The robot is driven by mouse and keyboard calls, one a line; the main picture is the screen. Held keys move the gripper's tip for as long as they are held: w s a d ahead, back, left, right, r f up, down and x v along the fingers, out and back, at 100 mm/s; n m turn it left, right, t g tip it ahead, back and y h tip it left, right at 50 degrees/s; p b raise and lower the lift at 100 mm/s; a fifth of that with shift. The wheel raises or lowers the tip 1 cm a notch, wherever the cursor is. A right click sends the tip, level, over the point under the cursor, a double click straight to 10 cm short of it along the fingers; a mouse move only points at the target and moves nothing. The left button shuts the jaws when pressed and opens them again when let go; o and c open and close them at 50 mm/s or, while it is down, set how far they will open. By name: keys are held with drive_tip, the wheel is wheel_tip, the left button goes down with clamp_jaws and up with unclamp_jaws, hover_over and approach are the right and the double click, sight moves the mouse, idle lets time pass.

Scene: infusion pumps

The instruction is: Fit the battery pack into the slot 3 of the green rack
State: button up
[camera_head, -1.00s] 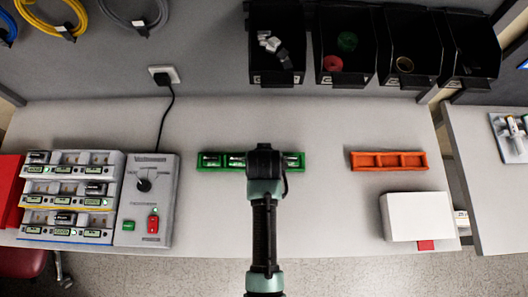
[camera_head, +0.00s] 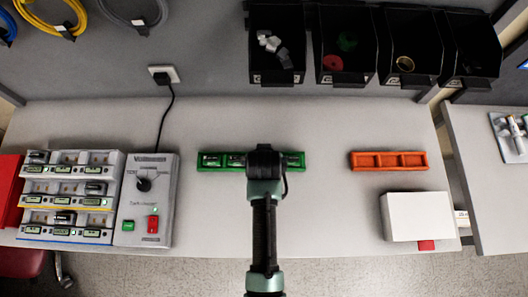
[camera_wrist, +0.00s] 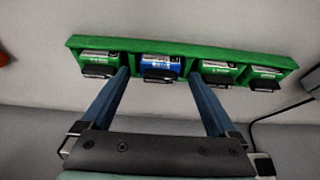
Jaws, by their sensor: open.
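The green rack (camera_head: 208,168) lies on the bench in front of my arm. It spans the top of the wrist view (camera_wrist: 215,53) with a battery pack in every visible slot. A blue-faced battery pack (camera_wrist: 160,68) sits second from left there, in line with its neighbours, which have green-edged faces. My gripper (camera_wrist: 159,75) is open, one finger on each side of the blue-faced pack; I cannot tell if they touch it. In the head view my arm hides this pack and the gripper's fingers.
An orange rack (camera_head: 388,168) with empty slots lies to the right, above a white box (camera_head: 417,216). A charging station (camera_head: 68,200) with several packs and a grey control box (camera_head: 147,200) stand at left. Black bins (camera_head: 345,78) hang behind. The bench between the racks is clear.

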drive_tip(key=shift+r, duration=0.1)
drive_tip(key=b+v, duration=0.1)
drive_tip(key=v, duration=1.1)
drive_tip(key=shift+s+r, duration=0.15)
drive_tip(key=shift+r, duration=0.25)
drive_tip(key=shift+f, duration=0.1)
